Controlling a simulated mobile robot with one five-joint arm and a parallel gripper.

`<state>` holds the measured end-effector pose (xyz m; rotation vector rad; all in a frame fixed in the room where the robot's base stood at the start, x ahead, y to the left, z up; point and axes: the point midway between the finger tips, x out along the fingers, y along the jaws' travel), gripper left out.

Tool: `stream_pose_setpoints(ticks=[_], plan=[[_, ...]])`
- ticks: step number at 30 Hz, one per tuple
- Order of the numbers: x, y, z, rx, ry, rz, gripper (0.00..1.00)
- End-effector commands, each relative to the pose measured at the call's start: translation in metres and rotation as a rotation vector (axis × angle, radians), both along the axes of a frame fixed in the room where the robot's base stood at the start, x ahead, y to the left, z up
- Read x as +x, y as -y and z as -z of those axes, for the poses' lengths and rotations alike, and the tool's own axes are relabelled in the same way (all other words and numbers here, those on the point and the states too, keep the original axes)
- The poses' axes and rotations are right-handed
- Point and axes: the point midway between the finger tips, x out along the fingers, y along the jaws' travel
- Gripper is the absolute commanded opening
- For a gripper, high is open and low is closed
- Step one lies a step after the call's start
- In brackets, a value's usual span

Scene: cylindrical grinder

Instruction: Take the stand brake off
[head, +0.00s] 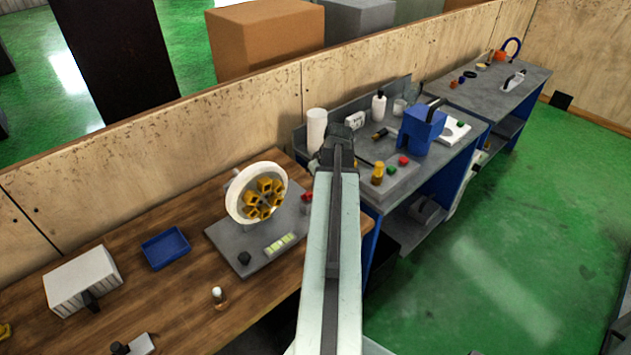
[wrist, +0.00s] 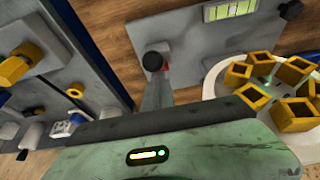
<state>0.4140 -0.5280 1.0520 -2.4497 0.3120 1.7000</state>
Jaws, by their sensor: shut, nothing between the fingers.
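The stand is a grey base plate (head: 225,236) on the wooden bench, with a tilted white dish (head: 233,207) holding several yellow square cups. In the wrist view, a round black knob (wrist: 153,61) on a grey lever (wrist: 158,92) stands at the plate's edge, with a bit of red behind it; this looks like the brake. A small red part (head: 306,197) shows at that edge in the head view. My gripper (head: 337,150) is shut and empty, above the bench's right end. The wrist view shows its dark edge (wrist: 200,116) close to the lever's foot; contact cannot be told.
A blue tray (head: 166,248), a white ribbed box (head: 82,281) and a white-topped peg (head: 218,295) are on the bench. To the right, a grey workbench carries a blue machine (head: 421,128) and small coloured parts. Green floor (head: 530,240) is free at the right.

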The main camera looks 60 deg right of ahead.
Motion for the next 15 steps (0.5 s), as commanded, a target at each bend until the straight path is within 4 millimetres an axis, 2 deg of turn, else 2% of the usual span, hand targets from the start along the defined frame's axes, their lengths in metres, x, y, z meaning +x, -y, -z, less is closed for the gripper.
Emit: stream_pose_setpoints(ticks=[2, 8, 11, 15], plan=[[-0.005, -0.001, 0.001, 0.004, -0.02, -0.002, 0.0], [0.01, 0.002, -0.017, 0.002, -0.013, -0.004, 0.0], [0.023, 0.006, -0.033, 0.001, -0.006, -0.002, 0.0], [0.006, 0.0, -0.068, 0.001, -0.004, 0.002, 0.0]])
